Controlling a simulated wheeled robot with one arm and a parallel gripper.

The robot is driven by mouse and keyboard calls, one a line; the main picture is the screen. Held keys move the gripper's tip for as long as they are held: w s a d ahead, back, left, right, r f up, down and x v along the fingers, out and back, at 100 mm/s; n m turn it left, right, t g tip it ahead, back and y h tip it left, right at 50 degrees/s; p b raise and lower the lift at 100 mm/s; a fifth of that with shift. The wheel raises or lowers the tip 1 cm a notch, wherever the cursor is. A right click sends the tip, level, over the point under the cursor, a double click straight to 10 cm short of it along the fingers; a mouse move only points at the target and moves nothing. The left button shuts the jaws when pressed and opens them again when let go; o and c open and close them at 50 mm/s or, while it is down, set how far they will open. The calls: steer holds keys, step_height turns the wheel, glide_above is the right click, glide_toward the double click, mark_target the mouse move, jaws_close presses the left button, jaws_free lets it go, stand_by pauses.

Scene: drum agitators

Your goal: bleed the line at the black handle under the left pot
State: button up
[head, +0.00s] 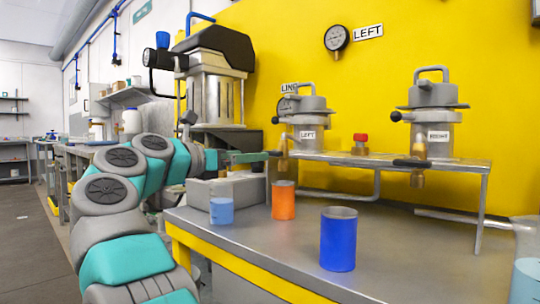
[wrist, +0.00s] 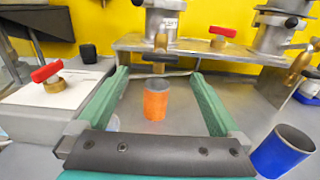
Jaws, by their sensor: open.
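The left pot (head: 305,132) is a grey metal vessel with a LEFT label on a raised metal shelf; its lower part shows in the wrist view (wrist: 160,22). A brass valve (head: 283,147) hangs under it, also in the wrist view (wrist: 160,42). Its black handle (wrist: 158,57) shows ahead, between and just beyond my fingertips. My gripper (wrist: 158,73) is open with green fingers spread wide and nothing held. In the head view my gripper (head: 262,157) is at the valve's left; contact cannot be told. An orange cup (head: 283,203) stands on the bench below the valve.
A blue cup (head: 339,242) and a light blue cup (head: 221,211) stand on the bench. The right pot (head: 432,130) has its own black handle (head: 412,162). A red knob (head: 360,139) is between the pots. A red-handled valve (wrist: 48,75) sits on a box at left.

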mark_target(272, 153)
steer(key=p+x, duration=0.1)
steer(key=x, duration=0.6)
steer(key=shift+w+d, duration=0.2)
steer(key=shift+c, duration=0.4)
steer(key=c, duration=1.1)
steer(key=shift+c, duration=0.2)
